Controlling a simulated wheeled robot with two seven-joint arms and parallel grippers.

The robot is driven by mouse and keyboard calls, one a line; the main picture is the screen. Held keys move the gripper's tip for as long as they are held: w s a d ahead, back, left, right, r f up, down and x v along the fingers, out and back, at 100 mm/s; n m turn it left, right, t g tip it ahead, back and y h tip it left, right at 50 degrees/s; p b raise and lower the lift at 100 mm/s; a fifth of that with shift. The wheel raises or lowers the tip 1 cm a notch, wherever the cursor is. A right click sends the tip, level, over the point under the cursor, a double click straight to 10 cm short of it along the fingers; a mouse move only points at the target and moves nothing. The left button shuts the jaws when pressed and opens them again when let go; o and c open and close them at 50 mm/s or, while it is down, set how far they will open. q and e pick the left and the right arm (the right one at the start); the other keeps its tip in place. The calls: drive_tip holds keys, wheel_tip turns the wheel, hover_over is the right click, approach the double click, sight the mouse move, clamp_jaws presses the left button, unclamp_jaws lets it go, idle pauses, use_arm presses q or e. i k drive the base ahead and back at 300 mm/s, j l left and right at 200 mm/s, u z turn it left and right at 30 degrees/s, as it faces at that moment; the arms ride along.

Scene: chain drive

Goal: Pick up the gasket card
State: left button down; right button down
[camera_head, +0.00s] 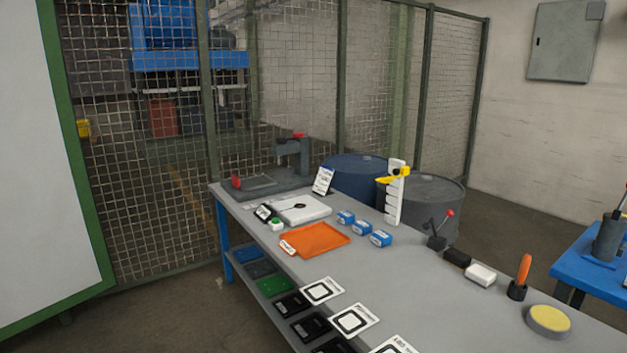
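Several white cards with a black rounded-square outline lie along the front edge of the grey workbench (420,290). One card (321,291) is farthest from me, a second card (355,320) lies nearer, and a third card (394,346) is cut off by the bottom edge of the picture. Their printing is too small to read, so I cannot tell which is the gasket card. Neither of my grippers is in view.
An orange tray (315,240), a white flat case (301,208) and several blue boxes (346,217) stand farther along the bench. A white block (480,275), an orange-handled tool (523,275) and a round yellow pad (548,319) are at right. Black bins (292,304) sit below the front edge.

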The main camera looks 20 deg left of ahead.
sight(317, 292)
drive_tip(key=i+j, duration=0.55)
drive_tip(key=i+j+u, duration=0.15)
drive_tip(key=i+j, duration=0.85)
drive_tip(key=i, duration=0.2)
drive_tip(key=z, duration=0.1)
drive_tip(key=k+l+z, duration=0.2)
drive_tip(key=z, duration=0.65)
